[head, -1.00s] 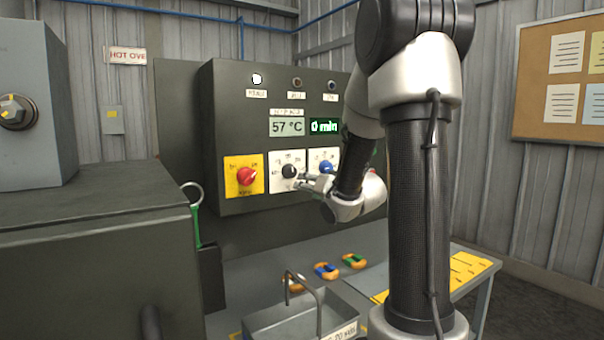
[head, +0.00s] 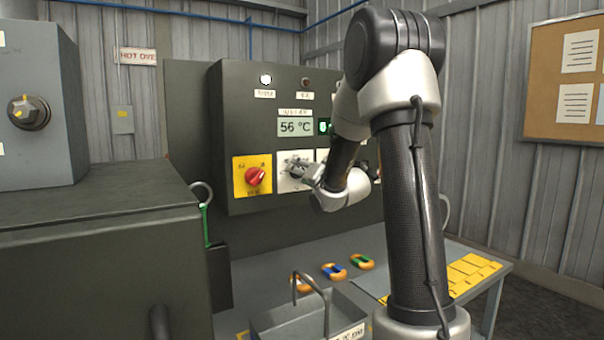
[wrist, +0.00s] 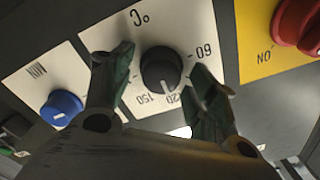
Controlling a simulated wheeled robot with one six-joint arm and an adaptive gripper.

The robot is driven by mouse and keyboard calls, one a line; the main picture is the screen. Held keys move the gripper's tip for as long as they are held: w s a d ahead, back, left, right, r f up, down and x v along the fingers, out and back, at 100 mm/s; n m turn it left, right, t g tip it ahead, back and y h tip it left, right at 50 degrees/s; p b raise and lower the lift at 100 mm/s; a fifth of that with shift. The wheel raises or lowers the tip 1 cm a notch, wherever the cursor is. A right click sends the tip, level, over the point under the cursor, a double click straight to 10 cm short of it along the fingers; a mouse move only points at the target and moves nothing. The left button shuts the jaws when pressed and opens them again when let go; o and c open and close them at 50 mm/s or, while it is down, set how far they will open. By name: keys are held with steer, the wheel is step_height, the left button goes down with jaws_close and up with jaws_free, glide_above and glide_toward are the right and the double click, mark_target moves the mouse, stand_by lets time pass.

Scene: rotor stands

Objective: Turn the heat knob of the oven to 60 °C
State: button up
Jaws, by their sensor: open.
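The heat knob (wrist: 160,68) is a round black knob on a white plate marked °C (wrist: 134,18), seen upside down in the wrist view. The 60 mark (wrist: 201,52) is at its right, and 120 and 150 are below it. In the head view my gripper (head: 308,170) is in front of the white plate and largely hides the knob. The oven panel display (head: 295,127) reads 56 °C.
A red knob (head: 255,176) on a yellow plate is left of the heat knob. The blue timer knob (wrist: 62,109) shows in the wrist view. Below are a bench with coloured padlock-like pieces (head: 334,271), a metal tray (head: 263,325) and yellow cards (head: 472,268).

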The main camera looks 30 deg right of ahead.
steer(key=c, duration=1)
steer(key=shift+c, duration=0.2)
steer(key=shift+n, duration=0.3)
steer(key=shift+a+f+n, duration=0.1)
steer(key=shift+a+n, duration=0.1)
steer(key=shift+n, duration=4.1)
steer(key=shift+a+n, duration=0.15)
steer(key=shift+n, duration=4.15)
steer(key=o, duration=1)
